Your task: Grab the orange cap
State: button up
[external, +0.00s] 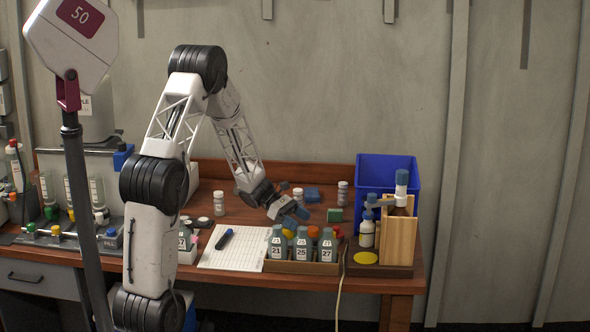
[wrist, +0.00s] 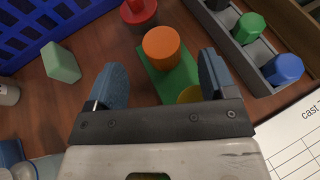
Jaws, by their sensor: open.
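In the wrist view the round orange cap (wrist: 161,47) stands over a green rectangular piece (wrist: 180,78), between and slightly beyond my fingertips. My gripper (wrist: 161,60) is open, with one blue finger on each side and a visible gap to the cap. My gripper (external: 292,212) is tilted down just behind and above that row. A yellow cap (wrist: 190,95) is partly hidden by my gripper body.
A red cap (wrist: 138,12) is close to the orange one. A grey rack (wrist: 232,42) holds a green cap (wrist: 249,27) and a blue cap (wrist: 284,68). A blue crate (external: 388,178) and wooden stand (external: 398,238) are at right. A paper sheet (external: 233,250) lies left.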

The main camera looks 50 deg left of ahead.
aim_at(308, 222)
jog(key=shift+x, duration=2.4)
jog(key=shift+s+d+f, duration=0.15)
jog(key=shift+d+f, duration=0.05)
jog(key=shift+f, duration=0.15)
jog(key=shift+c, duration=0.4)
jog(key=shift+s, duration=0.1)
jog(key=c, duration=0.9)
jog(key=r, duration=1.8)
jog(key=shift+w+a+r, duration=0.1)
jog(key=shift+w+r, duration=0.15)
jog(key=shift+r, duration=0.15)
